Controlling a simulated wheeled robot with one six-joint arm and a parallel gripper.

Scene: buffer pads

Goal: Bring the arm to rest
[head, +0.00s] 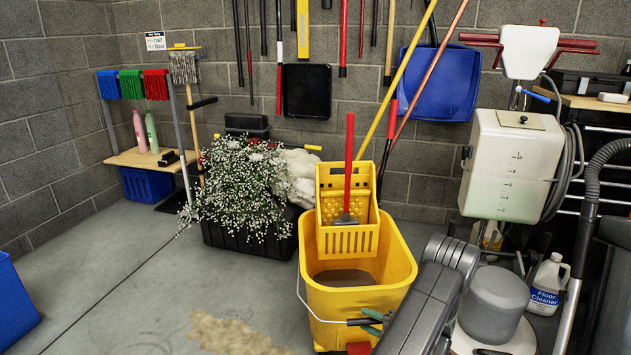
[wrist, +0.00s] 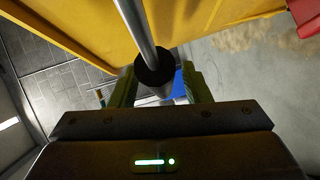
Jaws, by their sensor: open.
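My gripper (head: 372,324) is at the front of the yellow mop bucket (head: 322,308) in the head view. Its green fingers are apart in the wrist view (wrist: 160,92). The bucket's metal handle (head: 309,303) hangs down at the front, and its black grip (head: 357,321) reaches my fingers. In the wrist view the metal rod (wrist: 132,22) and black grip (wrist: 154,66) lie in line with the gap between the fingers. I cannot tell whether the fingers touch the grip. My grey arm (head: 430,300) comes in from the lower right.
A yellow wringer (head: 347,240) with a red-handled tool sits on the bucket. A grey canister (head: 493,300) and a floor cleaner jug (head: 547,285) stand at the right. A flower-filled black bin (head: 225,235) is behind. The floor (head: 130,290) at the left is mostly clear, with a brown stain.

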